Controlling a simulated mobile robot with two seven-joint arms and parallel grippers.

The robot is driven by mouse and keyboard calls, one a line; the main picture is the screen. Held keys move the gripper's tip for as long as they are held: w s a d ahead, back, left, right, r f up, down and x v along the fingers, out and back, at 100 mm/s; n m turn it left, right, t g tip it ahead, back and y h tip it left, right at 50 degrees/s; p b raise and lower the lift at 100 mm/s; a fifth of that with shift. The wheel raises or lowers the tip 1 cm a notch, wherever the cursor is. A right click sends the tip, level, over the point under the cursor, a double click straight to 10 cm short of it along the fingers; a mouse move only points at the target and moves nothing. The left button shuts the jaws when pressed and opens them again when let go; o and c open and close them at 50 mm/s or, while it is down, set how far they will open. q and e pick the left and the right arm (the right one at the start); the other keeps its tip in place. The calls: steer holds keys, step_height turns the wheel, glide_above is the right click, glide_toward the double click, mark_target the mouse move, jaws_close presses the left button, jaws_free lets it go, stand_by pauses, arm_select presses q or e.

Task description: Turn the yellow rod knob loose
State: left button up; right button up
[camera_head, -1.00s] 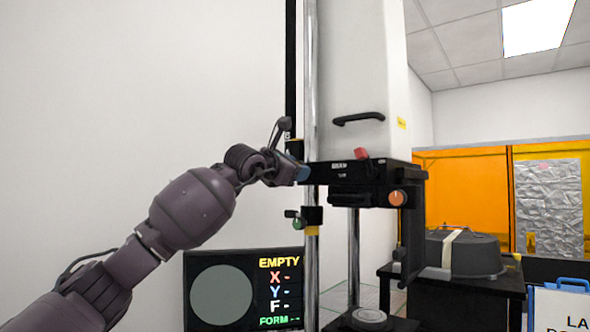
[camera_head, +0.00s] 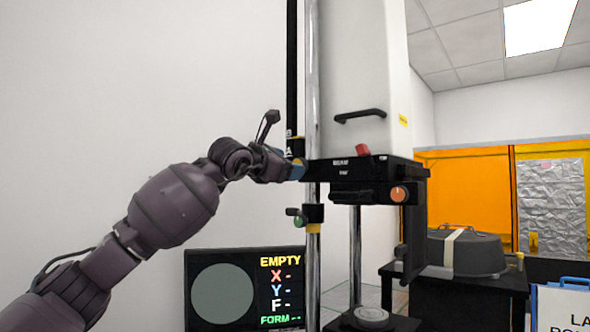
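A clamp with a yellow band (camera_head: 314,228) sits on the upright chrome rod (camera_head: 313,268), below the black stage. A small green and dark knob (camera_head: 297,212) sticks out to the clamp's left. Higher up, beside the rod, a small yellow patch (camera_head: 298,160) shows just above my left gripper (camera_head: 296,172). No separate all-yellow knob can be made out. The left gripper points right at the stage's left edge, with something blue at its tip. Its fingers are too small and hidden to tell whether they are open or touching anything. My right gripper is not in view.
The black stage (camera_head: 375,171) carries an orange knob (camera_head: 398,194) and a red block (camera_head: 362,150). The white column (camera_head: 363,70) rises above it. A screen (camera_head: 245,288) reading EMPTY stands below my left arm. A round plate (camera_head: 371,314) lies at the base.

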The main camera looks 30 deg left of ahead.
arm_select(q)
steer(key=s+b, duration=0.1)
steer(key=s, duration=0.6)
steer(key=shift+a, duration=0.25)
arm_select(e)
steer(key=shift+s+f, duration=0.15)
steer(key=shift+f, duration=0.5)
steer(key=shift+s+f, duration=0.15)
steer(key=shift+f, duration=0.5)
